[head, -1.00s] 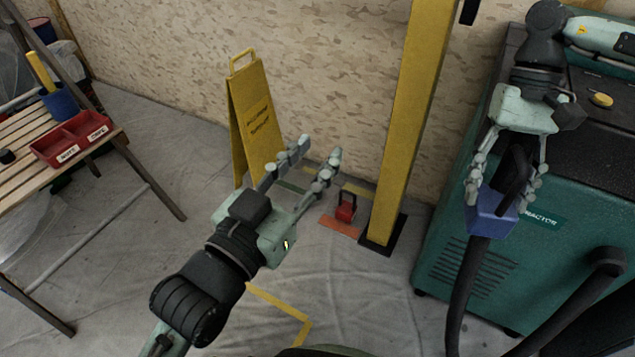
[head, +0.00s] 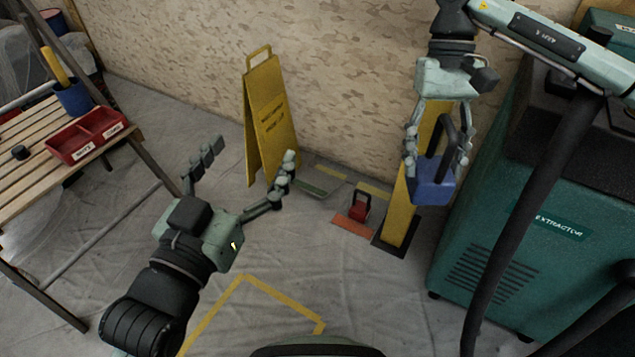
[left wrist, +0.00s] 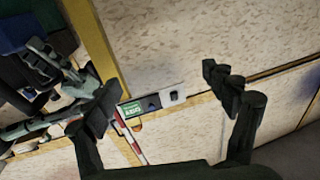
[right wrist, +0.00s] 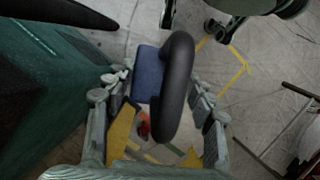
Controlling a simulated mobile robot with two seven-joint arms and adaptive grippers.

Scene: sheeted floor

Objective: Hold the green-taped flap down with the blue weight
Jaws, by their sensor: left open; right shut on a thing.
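The blue weight (head: 434,191) has a black loop handle. My right gripper (head: 437,158) is shut on that handle and holds the weight in the air, in front of the yellow post. In the right wrist view the blue body (right wrist: 147,72) shows behind the handle. The green-taped flap (head: 311,188) lies on the floor sheet near the wall, right of the yellow sign's foot. Nothing stands on it. My left gripper (head: 248,157) is open and empty, left of the flap and above the floor.
A red weight (head: 359,207) stands by an orange-red tape strip (head: 352,225), left of the post (head: 402,215). A yellow folding sign (head: 270,120) stands left of the flap. The green extractor (head: 520,240) with its black hose is at right. A slatted bench (head: 30,150) is at left.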

